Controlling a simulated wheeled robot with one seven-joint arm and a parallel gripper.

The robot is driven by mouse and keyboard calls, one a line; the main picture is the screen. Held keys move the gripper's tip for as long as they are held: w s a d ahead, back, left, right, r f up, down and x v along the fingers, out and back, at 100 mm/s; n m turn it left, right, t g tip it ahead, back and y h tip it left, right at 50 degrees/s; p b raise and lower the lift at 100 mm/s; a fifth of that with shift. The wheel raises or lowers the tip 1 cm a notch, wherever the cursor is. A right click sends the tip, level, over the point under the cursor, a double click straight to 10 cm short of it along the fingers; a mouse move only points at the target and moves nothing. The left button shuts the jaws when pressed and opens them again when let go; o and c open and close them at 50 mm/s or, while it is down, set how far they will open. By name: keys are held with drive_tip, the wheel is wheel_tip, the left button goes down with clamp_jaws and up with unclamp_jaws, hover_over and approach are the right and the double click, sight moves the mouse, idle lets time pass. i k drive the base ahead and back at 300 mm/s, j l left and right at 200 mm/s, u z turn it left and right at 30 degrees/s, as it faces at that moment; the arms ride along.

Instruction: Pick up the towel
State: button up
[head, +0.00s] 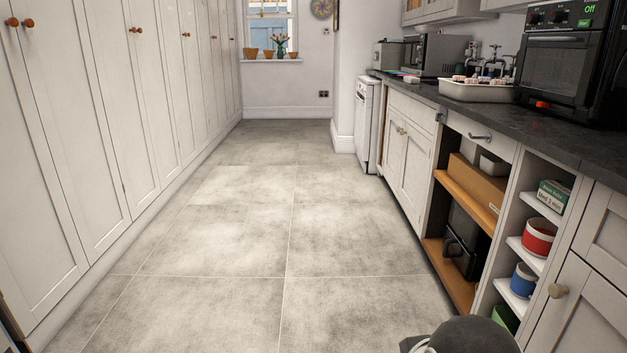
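I cannot make out a towel for sure in the head view. A small pale and reddish item (411,79) lies on the dark countertop (470,112) in front of the microwave; it is too small to tell what it is. My gripper is not in view. A dark rounded part at the bottom right edge appears to be part of my arm.
Tall white cupboards (120,130) line the left. On the right are a microwave (436,55), a white basin (475,90) with taps, a black oven (565,65), and open shelves with a red pot (538,238) and blue pot (523,280). The tiled floor (225,220) is clear.

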sight(410, 80)
drive_tip(key=i+j, duration=0.1)
drive_tip(key=i, duration=2.15)
drive_tip(key=i+z, duration=0.35)
drive_tip(key=i, duration=0.15)
drive_tip(key=i+j+z, duration=0.25)
drive_tip(key=i+z, duration=0.15)
drive_tip(key=i+j+z, duration=0.35)
drive_tip(key=i, duration=0.25)
